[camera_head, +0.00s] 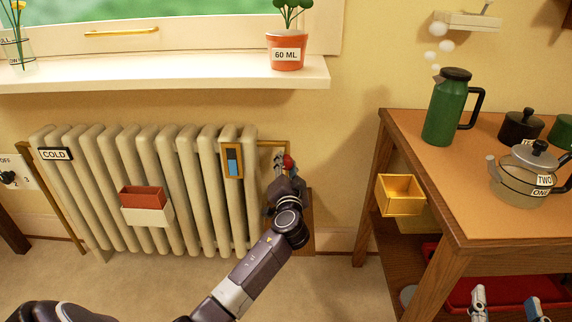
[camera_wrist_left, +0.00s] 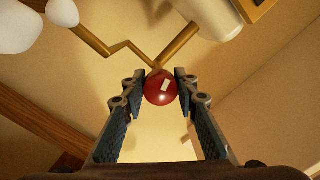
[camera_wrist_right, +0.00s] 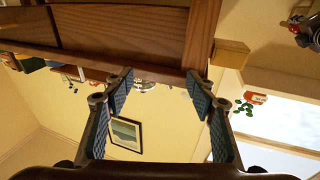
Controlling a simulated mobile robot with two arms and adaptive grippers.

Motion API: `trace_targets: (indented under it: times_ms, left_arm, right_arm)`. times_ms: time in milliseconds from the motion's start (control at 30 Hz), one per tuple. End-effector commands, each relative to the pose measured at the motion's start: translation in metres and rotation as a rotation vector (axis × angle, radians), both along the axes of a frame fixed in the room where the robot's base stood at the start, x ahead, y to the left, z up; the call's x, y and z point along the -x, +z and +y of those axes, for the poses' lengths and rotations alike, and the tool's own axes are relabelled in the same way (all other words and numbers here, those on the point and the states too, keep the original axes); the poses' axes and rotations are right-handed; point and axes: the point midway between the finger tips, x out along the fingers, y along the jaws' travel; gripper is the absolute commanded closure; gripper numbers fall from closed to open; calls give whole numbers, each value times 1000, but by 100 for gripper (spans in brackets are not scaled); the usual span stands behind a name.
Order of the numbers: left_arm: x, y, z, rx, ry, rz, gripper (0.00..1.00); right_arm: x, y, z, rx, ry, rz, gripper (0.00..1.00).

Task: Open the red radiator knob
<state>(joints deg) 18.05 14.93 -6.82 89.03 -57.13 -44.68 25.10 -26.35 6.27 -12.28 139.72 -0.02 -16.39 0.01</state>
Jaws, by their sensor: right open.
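The red radiator knob (camera_wrist_left: 161,88) is a round red ball with a small white mark, on a brass pipe beside the radiator (camera_head: 180,190). In the head view the knob (camera_head: 288,161) shows just above my left gripper (camera_head: 284,176), which hides part of it. In the left wrist view the fingers of my left gripper (camera_wrist_left: 161,80) are drawn in against both sides of the knob. My right gripper (camera_wrist_right: 160,82) is open and empty. In the head view it (camera_head: 508,306) shows at the lower right, by the wooden table.
A wooden table (camera_head: 420,150) stands right, with a green jug (camera_head: 446,110) and a pot (camera_head: 520,190). A yellow open box (camera_head: 400,193) is at its left side. A potted plant (camera_head: 286,50) stands on the sill above.

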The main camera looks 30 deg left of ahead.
Motion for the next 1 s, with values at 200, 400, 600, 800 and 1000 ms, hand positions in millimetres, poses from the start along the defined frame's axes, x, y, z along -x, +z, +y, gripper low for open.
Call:
trace_targets:
  times_ms: [200,400,600,800,1000]
  left_arm:
    - [0,0,-1,-1,-1,2,97]
    - [0,0,0,-127,-1,80,97]
    - [0,0,0,-278,-1,171,97]
    - [0,0,0,-300,-2,184,97]
    - [0,0,0,-298,-2,183,66]
  right_arm:
    - [0,0,0,0,0,0,49]
    - [0,-18,-3,22,-5,83,49]
    - [2,-41,-6,48,-13,185,49]
    - [2,-46,-7,52,-13,200,49]
    - [2,-45,-7,51,-13,198,49]
